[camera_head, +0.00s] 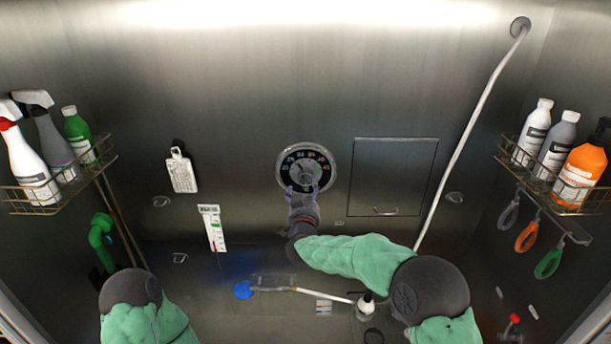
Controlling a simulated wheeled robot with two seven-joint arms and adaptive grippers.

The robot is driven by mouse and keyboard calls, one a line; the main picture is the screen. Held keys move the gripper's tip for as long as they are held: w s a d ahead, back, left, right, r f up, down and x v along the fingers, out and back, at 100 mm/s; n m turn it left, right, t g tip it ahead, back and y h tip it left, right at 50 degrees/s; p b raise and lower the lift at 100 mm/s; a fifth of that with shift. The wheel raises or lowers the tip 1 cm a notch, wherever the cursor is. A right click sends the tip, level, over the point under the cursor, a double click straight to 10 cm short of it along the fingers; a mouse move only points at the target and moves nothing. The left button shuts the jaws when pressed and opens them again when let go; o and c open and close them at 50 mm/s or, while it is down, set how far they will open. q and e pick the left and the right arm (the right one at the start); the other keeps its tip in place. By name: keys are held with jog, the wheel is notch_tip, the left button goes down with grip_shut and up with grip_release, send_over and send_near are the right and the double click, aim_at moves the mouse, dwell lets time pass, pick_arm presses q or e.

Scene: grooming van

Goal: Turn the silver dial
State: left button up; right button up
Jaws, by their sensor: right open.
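The silver dial (306,153) is a round, silver-rimmed plate with a dark face and small coloured marks, mounted on the metal back wall. My right gripper (302,188) is at the lower part of the dial, with its fingers pointing up and spread apart around the lower middle of the face. It is open, and I cannot tell whether the fingers touch the knob. The fingers and wrist cover the lower rim. My left arm shows only at the bottom left, and its gripper is out of the picture.
A square wall panel (392,177) and a white hose (469,130) are right of the dial. A white tag (181,172) and a thermometer card (213,228) are left. Wire racks with bottles stand on both sides (47,207), (550,190).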

aim_at(306, 179)
jog(key=w+p, duration=0.2)
jog(key=w, duration=0.7)
jog(key=shift+w+d+p, duration=0.15)
jog(key=shift+w+p, duration=0.1)
jog(key=shift+p, duration=0.15)
jog(key=c, duration=1.2)
